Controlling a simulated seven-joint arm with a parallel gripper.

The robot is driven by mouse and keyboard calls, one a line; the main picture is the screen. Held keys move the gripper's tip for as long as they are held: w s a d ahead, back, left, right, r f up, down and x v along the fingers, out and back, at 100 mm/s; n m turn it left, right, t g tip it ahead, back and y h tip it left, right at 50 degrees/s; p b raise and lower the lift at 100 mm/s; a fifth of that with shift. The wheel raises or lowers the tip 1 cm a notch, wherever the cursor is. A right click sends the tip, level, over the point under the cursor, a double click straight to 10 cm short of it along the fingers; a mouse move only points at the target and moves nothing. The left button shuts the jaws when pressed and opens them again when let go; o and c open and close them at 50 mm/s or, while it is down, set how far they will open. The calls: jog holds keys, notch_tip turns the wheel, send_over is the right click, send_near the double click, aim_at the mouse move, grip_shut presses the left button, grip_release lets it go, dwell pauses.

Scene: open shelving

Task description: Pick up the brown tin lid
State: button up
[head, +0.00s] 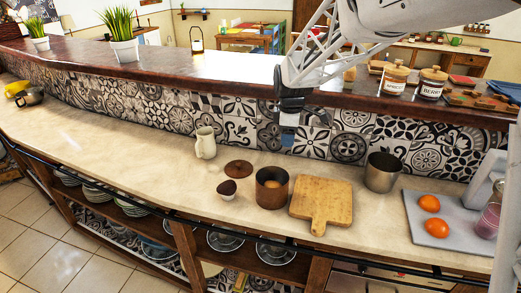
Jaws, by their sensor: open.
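The brown tin lid (239,168) lies flat on the pale counter, a small brown disc. A dark brown cylindrical tin (272,192) stands to its right and slightly nearer, its mouth uncovered and something light brown inside. A small brown cup (227,190) sits in front of the lid. My gripper (288,130) hangs above the counter, up and to the right of the lid, in front of the tiled wall. It is apart from the lid and holds nothing that I can see. Its fingers are small and dark here.
A cream jug (205,143) stands left of the lid, towards the tiles. A wooden cutting board (321,203) and a metal pot (382,172) are to the right. A grey board (421,205) carries orange fruits. The counter's left stretch (110,135) is mostly clear.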

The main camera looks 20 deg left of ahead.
jog(key=w+a+f+n, duration=0.4)
jog(key=a+f, duration=0.2)
jog(key=a, duration=0.3)
jog(key=n, duration=0.4)
send_over(238, 164)
jog(key=shift+g, duration=0.4)
notch_tip(238, 164, down, 7)
jog(key=shift+r, duration=0.15)
jog(key=shift+f, duration=1.3)
jog(key=shift+f, duration=0.15)
jog(key=shift+w+f, duration=0.1)
jog(key=shift+f, duration=2.35)
jog(key=c, duration=1)
